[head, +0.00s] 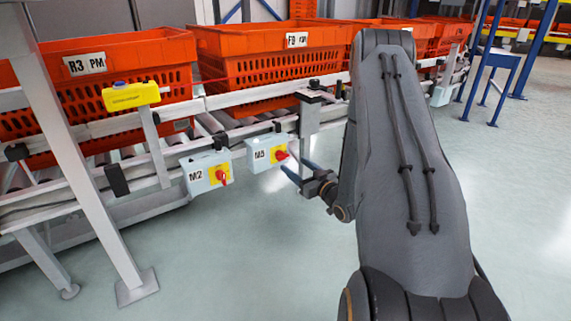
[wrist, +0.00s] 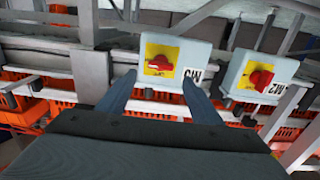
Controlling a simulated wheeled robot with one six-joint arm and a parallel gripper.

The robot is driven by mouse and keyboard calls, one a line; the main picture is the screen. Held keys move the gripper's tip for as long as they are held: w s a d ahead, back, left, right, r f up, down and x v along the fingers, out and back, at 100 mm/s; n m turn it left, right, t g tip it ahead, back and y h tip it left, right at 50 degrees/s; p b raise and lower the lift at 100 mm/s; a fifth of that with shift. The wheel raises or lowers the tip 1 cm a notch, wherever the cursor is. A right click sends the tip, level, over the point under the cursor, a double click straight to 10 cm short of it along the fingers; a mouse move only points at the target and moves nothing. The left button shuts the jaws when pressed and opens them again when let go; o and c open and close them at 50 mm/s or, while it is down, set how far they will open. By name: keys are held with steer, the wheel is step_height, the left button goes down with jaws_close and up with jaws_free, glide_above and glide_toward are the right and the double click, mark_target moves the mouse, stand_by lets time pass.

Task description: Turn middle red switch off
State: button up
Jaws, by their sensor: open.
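Two grey switch boxes with yellow plates and red knobs hang on the conveyor's front rail. One, labelled what looks like M5 (head: 258,155), has its red knob (head: 281,155) just left of my gripper (head: 297,170). The other, labelled M2 (head: 195,174), with its red knob (head: 221,177), is farther left. In the wrist view my gripper (wrist: 157,84) is open and empty, with the M5 box's knob (wrist: 158,65) between and beyond its fingers, seemingly untouched. The M2 box's knob (wrist: 262,80) is to the right there. My arm hides part of the rail.
Orange totes (head: 245,57) stand on the roller conveyor behind the boxes. A yellow device (head: 131,95) sits on a post at left. A slanted white post (head: 75,150) stands in the left foreground. The floor (head: 235,265) in front is clear.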

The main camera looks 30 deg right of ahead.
mark_target(285, 158)
steer(key=w, duration=0.1)
steer(key=w+b, duration=0.1)
steer(key=w, duration=0.1)
steer(key=w+b, duration=0.1)
steer(key=w, duration=0.1)
steer(key=shift+w+a+f, duration=0.1)
steer(key=shift+w+a, duration=0.05)
steer(key=shift+a, duration=0.2)
steer(key=shift+w+b, duration=0.45)
steer(key=shift+w, duration=0.3)
steer(key=shift+c, duration=0.4)
steer(key=c, duration=1)
